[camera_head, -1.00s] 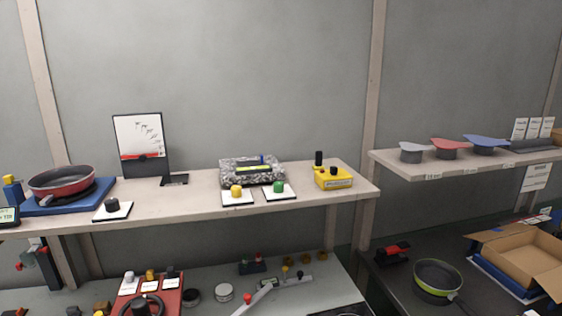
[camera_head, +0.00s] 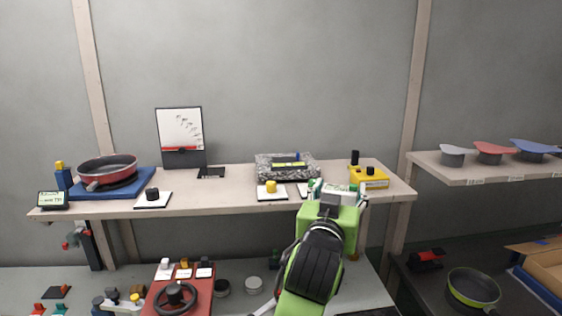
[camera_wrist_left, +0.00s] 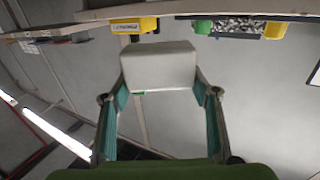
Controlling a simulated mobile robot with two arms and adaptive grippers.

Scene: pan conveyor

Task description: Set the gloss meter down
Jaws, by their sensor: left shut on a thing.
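My left gripper (camera_head: 338,190) is in front of the shelf's front edge, right of centre in the head view. It is shut on a pale, box-shaped thing (camera_head: 342,196), which I take to be the gloss meter. In the left wrist view the pale box (camera_wrist_left: 158,66) sits between the two teal-padded fingers of the left gripper (camera_wrist_left: 158,90). The box hides part of the shelf edge and most of a white pad behind it. My right gripper is not in view.
The shelf (camera_head: 225,199) carries a speckled grey block (camera_head: 262,171), a yellow box (camera_head: 374,181) with black posts, a yellow-knobbed pad (camera_head: 272,195) and a red pan (camera_head: 107,168) on a blue base. Bare shelf lies between the black-knobbed pad (camera_head: 152,203) and the yellow-knobbed pad.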

